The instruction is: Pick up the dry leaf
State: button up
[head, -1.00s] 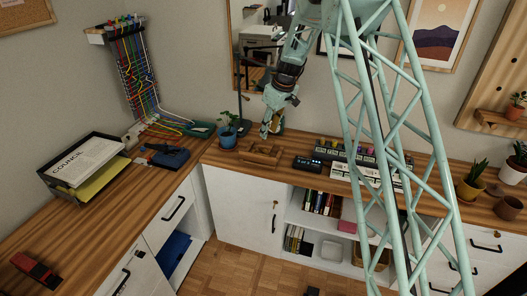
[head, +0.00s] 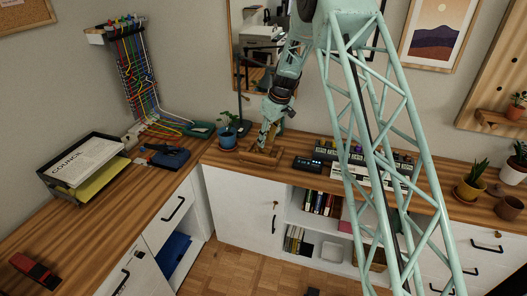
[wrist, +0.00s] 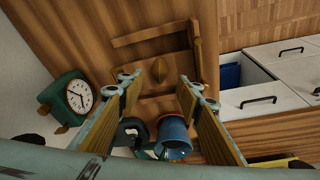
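The dry leaf (wrist: 158,70) is a small brown pointed shape in the wrist view. It lies in a shallow wooden tray (wrist: 150,38) on the wooden desk, and the tray also shows in the head view (head: 258,158). I cannot make out the leaf in the head view. My gripper (wrist: 158,84) is open, with its wooden-faced fingers spread to the left and right of the leaf's line in the wrist view. Nothing is between the fingers. In the head view my gripper (head: 264,147) points down over the tray.
A blue pot (head: 227,139) with a plant stands left of the tray, and also shows in the wrist view (wrist: 172,136). A green clock (wrist: 62,100) stands near the wall. A dark device (head: 308,164) sits right of the tray. Cabinets drop away in front.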

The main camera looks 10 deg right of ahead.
aim_at(264, 149)
jog(key=shift+x, duration=2.55)
jog(key=shift+c, duration=0.2)
jog(key=c, duration=0.7)
jog(key=shift+o, duration=0.2)
